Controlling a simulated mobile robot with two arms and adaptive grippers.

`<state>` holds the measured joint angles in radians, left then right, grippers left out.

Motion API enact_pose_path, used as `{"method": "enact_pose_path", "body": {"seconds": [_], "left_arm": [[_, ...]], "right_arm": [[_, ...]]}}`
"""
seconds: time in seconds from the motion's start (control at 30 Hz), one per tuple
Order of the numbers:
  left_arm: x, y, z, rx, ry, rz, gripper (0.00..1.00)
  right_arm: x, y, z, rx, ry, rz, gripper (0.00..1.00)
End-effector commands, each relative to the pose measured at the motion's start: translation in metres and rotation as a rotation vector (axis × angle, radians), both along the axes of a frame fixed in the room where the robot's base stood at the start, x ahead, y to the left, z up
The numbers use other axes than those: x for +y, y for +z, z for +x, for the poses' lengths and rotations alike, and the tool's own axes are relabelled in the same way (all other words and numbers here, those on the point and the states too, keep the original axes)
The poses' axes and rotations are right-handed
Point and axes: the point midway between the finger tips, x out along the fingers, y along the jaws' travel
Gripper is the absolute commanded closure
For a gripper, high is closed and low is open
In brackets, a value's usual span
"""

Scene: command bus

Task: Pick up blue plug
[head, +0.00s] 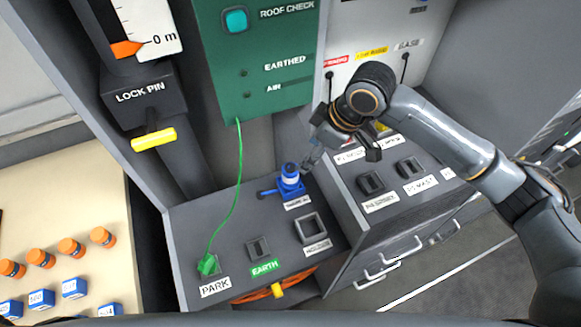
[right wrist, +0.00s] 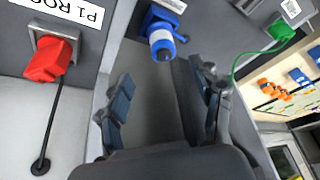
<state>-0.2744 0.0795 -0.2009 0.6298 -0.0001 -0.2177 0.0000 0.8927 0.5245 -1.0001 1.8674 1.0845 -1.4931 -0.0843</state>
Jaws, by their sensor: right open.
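The blue plug (head: 289,178), with a white band, stands in a socket at the back of the grey console top, above a white label. In the right wrist view the blue plug (right wrist: 162,40) is ahead of my fingers, near the top middle. My right gripper (head: 312,152) is just behind and right of the plug in the head view. In the right wrist view my right gripper (right wrist: 163,95) is open, with nothing between its fingers. My left gripper is not in view.
A green plug (head: 208,265) with a thin green cable sits at PARK. Empty sockets (head: 370,182) are on the right console. The green panel (head: 262,60) rises behind. Orange cylinders (head: 70,247) stand at left.

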Motion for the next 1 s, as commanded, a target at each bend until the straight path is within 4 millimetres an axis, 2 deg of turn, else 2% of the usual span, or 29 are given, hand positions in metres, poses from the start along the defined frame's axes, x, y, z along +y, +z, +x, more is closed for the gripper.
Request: {"method": "enact_pose_path", "body": {"seconds": [0.2,0.33,0.47,0.57,0.73,0.83,1.0], "left_arm": [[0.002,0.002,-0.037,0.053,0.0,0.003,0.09],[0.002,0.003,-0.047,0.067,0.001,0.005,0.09],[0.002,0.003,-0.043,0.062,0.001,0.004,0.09],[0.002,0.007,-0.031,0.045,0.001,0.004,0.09],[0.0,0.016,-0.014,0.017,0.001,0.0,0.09],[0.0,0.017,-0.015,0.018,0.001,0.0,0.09],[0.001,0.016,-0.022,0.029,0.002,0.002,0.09]], "right_arm": [[0.016,-0.041,0.005,0.003,0.001,-0.001,0.34],[0.023,-0.058,0.008,0.002,0.0,0.001,0.34],[0.026,-0.065,0.01,-0.001,0.002,0.0,0.34],[0.029,-0.072,0.012,0.001,0.0,-0.001,0.34],[0.04,-0.096,0.016,0.002,0.0,-0.002,0.34],[0.044,-0.107,0.018,0.002,0.0,-0.001,0.34],[0.046,-0.113,0.019,-0.001,0.001,0.0,0.34]]}}
